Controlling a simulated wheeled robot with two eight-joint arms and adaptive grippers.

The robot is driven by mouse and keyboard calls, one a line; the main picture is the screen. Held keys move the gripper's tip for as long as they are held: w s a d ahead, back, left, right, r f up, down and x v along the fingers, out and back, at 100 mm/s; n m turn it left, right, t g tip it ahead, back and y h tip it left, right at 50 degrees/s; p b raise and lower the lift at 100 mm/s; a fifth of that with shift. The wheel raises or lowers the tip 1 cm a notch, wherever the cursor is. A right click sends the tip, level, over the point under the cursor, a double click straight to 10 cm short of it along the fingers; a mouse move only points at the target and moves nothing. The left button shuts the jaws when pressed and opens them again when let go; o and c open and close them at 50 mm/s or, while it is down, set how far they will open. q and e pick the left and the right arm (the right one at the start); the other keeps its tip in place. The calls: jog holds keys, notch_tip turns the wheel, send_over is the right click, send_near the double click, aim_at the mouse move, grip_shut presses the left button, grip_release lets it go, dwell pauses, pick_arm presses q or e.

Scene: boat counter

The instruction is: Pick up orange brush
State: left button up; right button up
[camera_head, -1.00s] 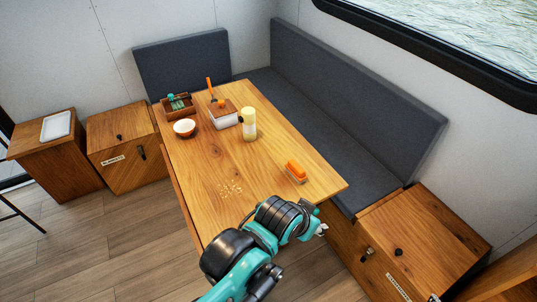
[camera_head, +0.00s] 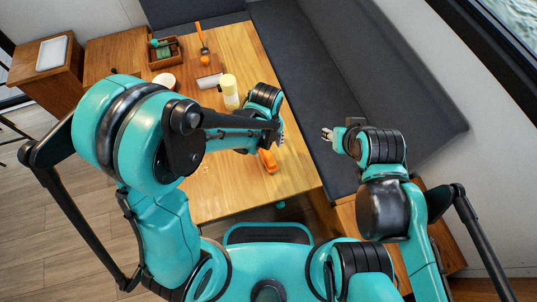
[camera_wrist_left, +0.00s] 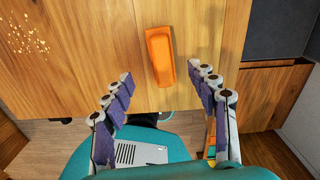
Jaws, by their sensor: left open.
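The orange brush (camera_head: 267,161) lies near the front right edge of the wooden table, partly covered by my left arm in the head view. In the left wrist view the orange brush (camera_wrist_left: 160,55) shows whole, lengthwise between and just beyond the fingertips. My left gripper (camera_wrist_left: 161,72) is open and empty above the table edge, its fingers on either side of the brush's near end, not closed on it. In the head view my left gripper (camera_head: 281,134) is mostly hidden by its arm. My right gripper (camera_head: 328,135) is over the bench seat, right of the table; its opening is too small to judge.
At the far end of the table (camera_head: 265,75) stand a pale yellow bottle (camera_head: 229,92), a white bowl (camera_head: 165,80), a wooden box (camera_head: 165,53) and an orange-handled utensil (camera_head: 202,42). Crumbs (camera_wrist_left: 25,38) lie on the table. A dark bench (camera_head: 330,60) borders the right side.

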aim_at(269, 156)
pick_arm(q)
jog(key=f, duration=0.2)
jog(key=f+b, duration=0.1)
jog(key=shift+s+m, duration=0.25)
jog(key=shift+m, duration=0.05)
jog(key=f, duration=0.1)
jog(key=f+b, duration=0.2)
jog(key=f, duration=0.1)
jog(key=shift+d+f, duration=0.1)
jog(key=shift+d, duration=0.15)
jog(key=shift+f+b, duration=0.35)
jog(key=shift+f, duration=0.1)
jog(key=shift+c, duration=0.7)
jog(key=shift+r, duration=0.1)
jog(key=c, duration=1.1)
